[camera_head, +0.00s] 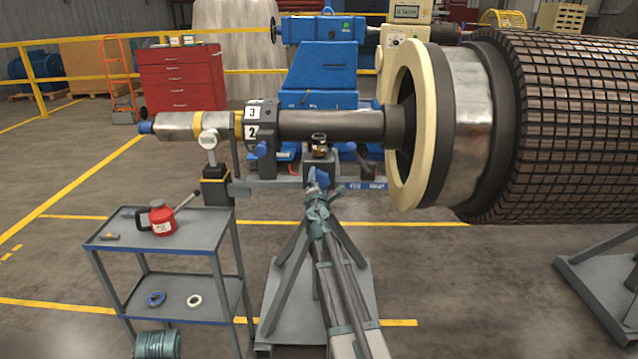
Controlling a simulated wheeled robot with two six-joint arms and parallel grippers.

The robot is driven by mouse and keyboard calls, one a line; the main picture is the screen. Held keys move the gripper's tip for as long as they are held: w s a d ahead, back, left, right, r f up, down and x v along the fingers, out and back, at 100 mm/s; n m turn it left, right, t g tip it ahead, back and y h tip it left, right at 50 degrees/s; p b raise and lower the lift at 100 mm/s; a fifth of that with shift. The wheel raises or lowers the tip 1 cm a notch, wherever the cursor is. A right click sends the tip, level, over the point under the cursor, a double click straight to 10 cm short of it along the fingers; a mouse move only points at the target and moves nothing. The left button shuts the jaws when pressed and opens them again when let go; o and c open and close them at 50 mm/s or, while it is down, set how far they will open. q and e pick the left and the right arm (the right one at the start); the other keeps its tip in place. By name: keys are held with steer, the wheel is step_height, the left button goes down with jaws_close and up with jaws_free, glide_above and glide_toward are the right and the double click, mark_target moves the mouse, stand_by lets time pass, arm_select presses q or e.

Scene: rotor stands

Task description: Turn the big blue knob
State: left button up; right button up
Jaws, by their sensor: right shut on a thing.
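The big blue knob (322,179) sits on the front of the rotor stand, just below the shaft. My right arm reaches up from the bottom of the view, and its gripper (316,191) is shut on the knob. The fingers hide part of the knob, so its turned angle cannot be told.
The dark rotor shaft (330,125) lies just above, with a small glass oil cup (319,143) near the gripper. The rotor (575,120) fills the right. A grey cart (180,250) with a red oil can (162,218) stands at left.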

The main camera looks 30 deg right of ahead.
steer(key=m, duration=0.4)
steer(key=shift+f+m, duration=0.1)
steer(key=shift+m, duration=1.6)
steer(key=shift+m, duration=0.3)
steer(key=o, duration=1.1)
steer(key=v, duration=1.4)
steer(key=shift+w, duration=0.1)
